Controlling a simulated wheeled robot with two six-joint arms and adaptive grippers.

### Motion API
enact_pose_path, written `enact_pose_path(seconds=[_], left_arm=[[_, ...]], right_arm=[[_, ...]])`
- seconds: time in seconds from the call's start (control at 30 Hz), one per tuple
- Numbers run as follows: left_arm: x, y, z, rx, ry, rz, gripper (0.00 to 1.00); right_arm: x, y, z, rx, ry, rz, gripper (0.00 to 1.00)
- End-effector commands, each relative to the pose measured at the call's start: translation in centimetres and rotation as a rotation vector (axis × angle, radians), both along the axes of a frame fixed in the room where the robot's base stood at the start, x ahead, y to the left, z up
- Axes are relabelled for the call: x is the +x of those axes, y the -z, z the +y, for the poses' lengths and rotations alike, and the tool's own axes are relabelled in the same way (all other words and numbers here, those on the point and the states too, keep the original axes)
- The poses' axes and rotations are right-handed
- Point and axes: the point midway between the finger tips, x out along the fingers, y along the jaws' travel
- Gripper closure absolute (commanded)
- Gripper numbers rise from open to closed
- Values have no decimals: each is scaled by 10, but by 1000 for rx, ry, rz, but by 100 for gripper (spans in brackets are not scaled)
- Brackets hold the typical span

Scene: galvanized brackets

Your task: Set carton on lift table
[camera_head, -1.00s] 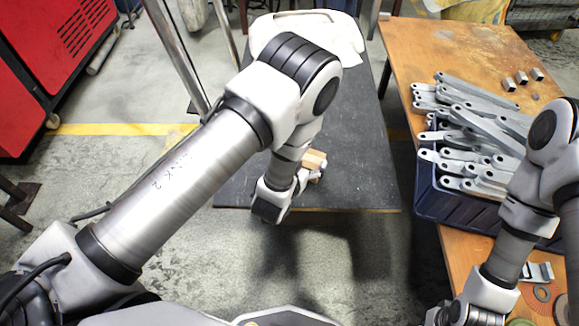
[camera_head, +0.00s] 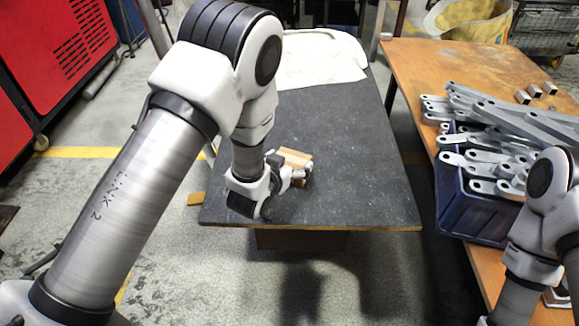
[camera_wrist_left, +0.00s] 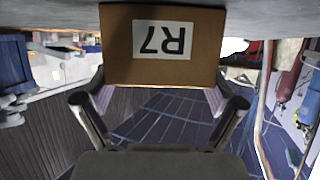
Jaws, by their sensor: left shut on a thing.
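The carton (camera_head: 297,156) is a small brown box over the dark top of the lift table (camera_head: 360,205). In the left wrist view the carton (camera_wrist_left: 200,68) shows upside down, with a white label reading R7. My left gripper (camera_head: 295,176) is shut on the carton, with one finger at each side of it in the left wrist view (camera_wrist_left: 160,88). The carton is at or very near the table top; I cannot tell whether it touches. My arm and gripper partly hide it in the head view. My right gripper is out of view.
A white cloth-like item (camera_head: 318,58) lies at the table's far end. At the right, an orange-brown workbench (camera_head: 420,65) carries a blue crate (camera_head: 470,208) heaped with grey brackets (camera_head: 500,125). A red cabinet (camera_head: 55,50) stands at the left. The lift table's right half is clear.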

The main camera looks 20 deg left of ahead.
Motion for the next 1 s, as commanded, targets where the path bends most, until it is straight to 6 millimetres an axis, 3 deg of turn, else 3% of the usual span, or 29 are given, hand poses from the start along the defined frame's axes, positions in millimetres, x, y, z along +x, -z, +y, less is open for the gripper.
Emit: enact_pose_path(seconds=[0.17, 0.2, 0.23, 0.67, 1.0], left_arm=[[0, 1, 0, 0, 0, -1, 51], [0, 2, 0, 0, 0, 0, 3], [0, 1, 0, 0, 0, 0, 0], [-7, -6, 1, 0, 0, 1, 0], [-83, -39, 9, 2, -1, 5, 0]], right_arm=[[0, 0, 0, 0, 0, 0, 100], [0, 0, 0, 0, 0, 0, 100], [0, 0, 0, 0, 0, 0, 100], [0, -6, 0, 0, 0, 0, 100], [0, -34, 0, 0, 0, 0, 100]])
